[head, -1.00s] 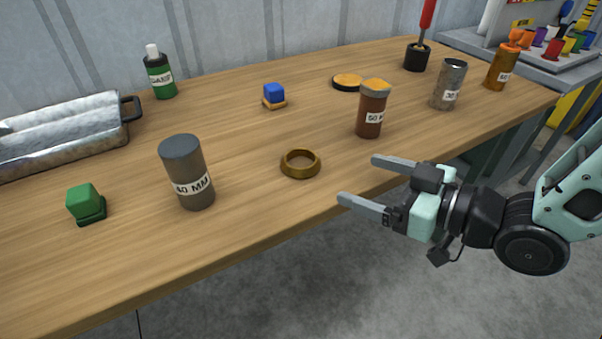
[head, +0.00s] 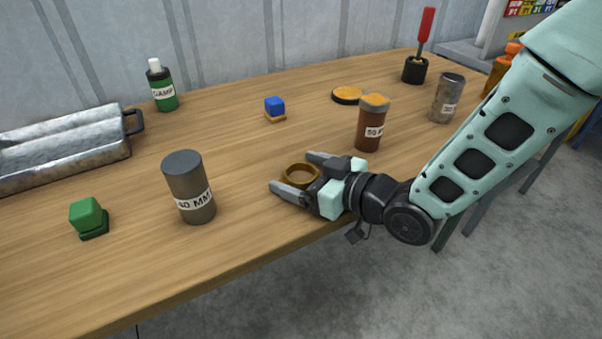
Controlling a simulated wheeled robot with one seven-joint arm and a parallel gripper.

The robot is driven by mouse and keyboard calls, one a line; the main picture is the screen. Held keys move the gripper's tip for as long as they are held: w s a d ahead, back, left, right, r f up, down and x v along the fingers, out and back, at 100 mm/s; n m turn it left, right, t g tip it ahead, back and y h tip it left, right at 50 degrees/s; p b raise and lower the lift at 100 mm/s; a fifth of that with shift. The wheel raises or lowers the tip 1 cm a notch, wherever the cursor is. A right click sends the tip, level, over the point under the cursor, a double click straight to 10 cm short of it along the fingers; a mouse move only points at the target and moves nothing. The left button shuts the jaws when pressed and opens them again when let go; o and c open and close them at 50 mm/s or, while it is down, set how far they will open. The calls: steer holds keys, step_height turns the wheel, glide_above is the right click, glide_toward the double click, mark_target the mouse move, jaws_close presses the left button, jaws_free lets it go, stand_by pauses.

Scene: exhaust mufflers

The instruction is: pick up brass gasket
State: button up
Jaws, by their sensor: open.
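The brass gasket (head: 291,169), a thick ring, lies on the wooden workbench (head: 240,240) near its front edge. My gripper (head: 297,171) is open, low over the bench, with its fingers pointing left. One finger is on the near side of the ring and the other on its far side. The ring sits between the fingers, and its lower near part is hidden by the near finger. I cannot tell whether either finger touches it.
A grey 40 MM cylinder (head: 188,185) stands left of the ring. A brown 50 MM cylinder (head: 370,128) stands close behind my gripper. Bench before the ring is clear.

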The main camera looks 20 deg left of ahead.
steer(key=shift+a, duration=0.1)
steer(key=c, duration=1)
steer(key=shift+c, duration=0.2)
steer(key=shift+r, duration=0.1)
steer(key=shift+r, duration=0.15)
steer(key=f+p+v, duration=0.1)
steer(key=p+v, duration=0.3)
steer(key=v, duration=0.4)
steer(key=f+p+v, duration=0.2)
steer(key=p+v, duration=0.2)
steer(key=v, duration=0.5)
steer(key=shift+d, duration=0.5)
steer(key=shift+s+d+f, duration=0.1)
steer(key=shift+s, duration=0.05)
steer(key=shift+p, duration=0.4)
